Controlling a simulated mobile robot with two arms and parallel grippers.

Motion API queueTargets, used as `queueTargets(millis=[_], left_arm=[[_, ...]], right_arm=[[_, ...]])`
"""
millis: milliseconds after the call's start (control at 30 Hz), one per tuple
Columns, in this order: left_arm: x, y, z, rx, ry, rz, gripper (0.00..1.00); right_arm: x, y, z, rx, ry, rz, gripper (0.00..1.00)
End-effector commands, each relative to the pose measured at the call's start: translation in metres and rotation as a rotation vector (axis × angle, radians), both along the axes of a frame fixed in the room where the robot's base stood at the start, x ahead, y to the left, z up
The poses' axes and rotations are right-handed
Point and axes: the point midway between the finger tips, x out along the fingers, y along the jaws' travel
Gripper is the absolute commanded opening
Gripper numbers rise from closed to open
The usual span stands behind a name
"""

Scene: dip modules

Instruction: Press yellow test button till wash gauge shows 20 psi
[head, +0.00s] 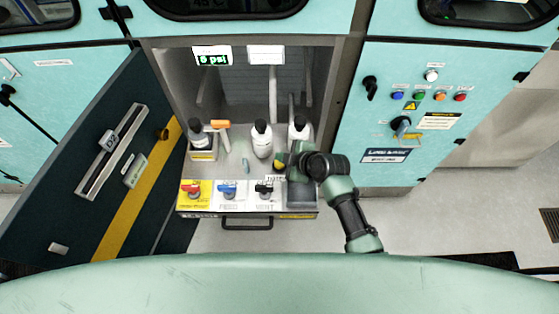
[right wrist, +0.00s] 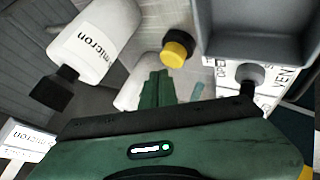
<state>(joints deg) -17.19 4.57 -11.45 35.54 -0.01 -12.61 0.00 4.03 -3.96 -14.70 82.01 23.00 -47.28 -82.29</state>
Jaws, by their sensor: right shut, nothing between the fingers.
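The yellow test button (right wrist: 176,52) is a round yellow cap on a black base in the right wrist view. In the head view a bit of yellow (head: 279,166) shows beside my right gripper (head: 293,156), which partly covers that spot. In the right wrist view my right gripper's green fingers (right wrist: 157,82) are shut and empty. Their tips lie left of and below the button in the picture, with a gap between. The wash gauge (head: 211,57) is a small screen with green digits; it reads a single digit followed by "psi", the digit unclear. My left gripper is out of view.
White bottles (head: 262,139) stand on the pulled-out tray, one close to my fingers. A grey bin (head: 301,196) sits at the tray's front right. Red, blue and black valve handles line the front. An open dark door (head: 90,165) stands at left.

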Motion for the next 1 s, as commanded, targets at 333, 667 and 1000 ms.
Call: queueTargets(millis=[333, 667, 1000], left_arm=[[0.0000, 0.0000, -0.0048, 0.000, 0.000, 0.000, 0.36], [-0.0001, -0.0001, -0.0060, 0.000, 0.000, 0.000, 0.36], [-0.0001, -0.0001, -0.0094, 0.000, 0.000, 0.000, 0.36]], right_arm=[[0.0000, 0.0000, -0.0070, 0.000, 0.000, 0.000, 0.00], [0.0000, 0.0000, -0.0083, 0.000, 0.000, 0.000, 0.00], [0.0000, -0.0002, -0.0127, 0.000, 0.000, 0.000, 0.00]])
